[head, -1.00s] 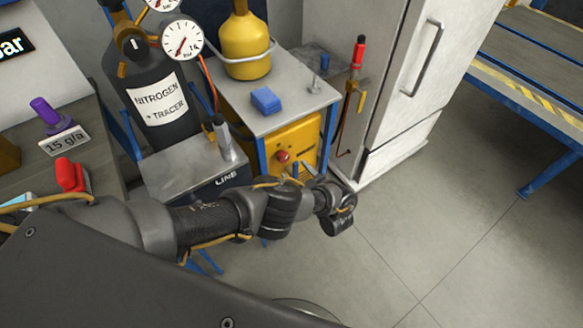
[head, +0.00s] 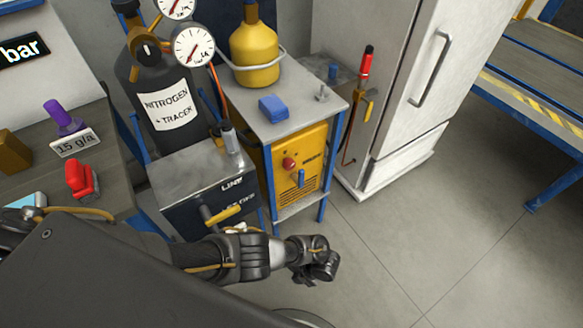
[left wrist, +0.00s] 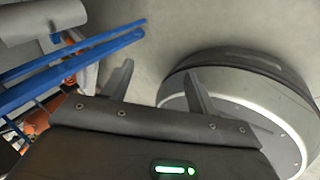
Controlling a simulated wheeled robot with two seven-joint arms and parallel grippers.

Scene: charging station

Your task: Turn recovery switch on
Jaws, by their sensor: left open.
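The yellow unit (head: 312,155) stands under the grey cart top. Its front carries a red round knob (head: 289,163) and a blue lever-like part (head: 301,178) pointing roughly upright. Which of these is the recovery switch I cannot tell, as the lettering is too small. My left gripper (head: 318,264) is in front of and below the unit, apart from it, over the floor. In the left wrist view, my left gripper (left wrist: 158,88) has its two fingers spread with nothing between them. The yellow unit is not clearly seen in that view. My right gripper is in neither view.
A grey box with a yellow-handled valve (head: 222,214) stands left of the yellow unit, close to my left forearm. Above are the nitrogen cylinder (head: 168,105), a yellow bottle (head: 254,55) and a blue block (head: 273,107). A white cabinet (head: 405,90) stands right. Floor in front is free.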

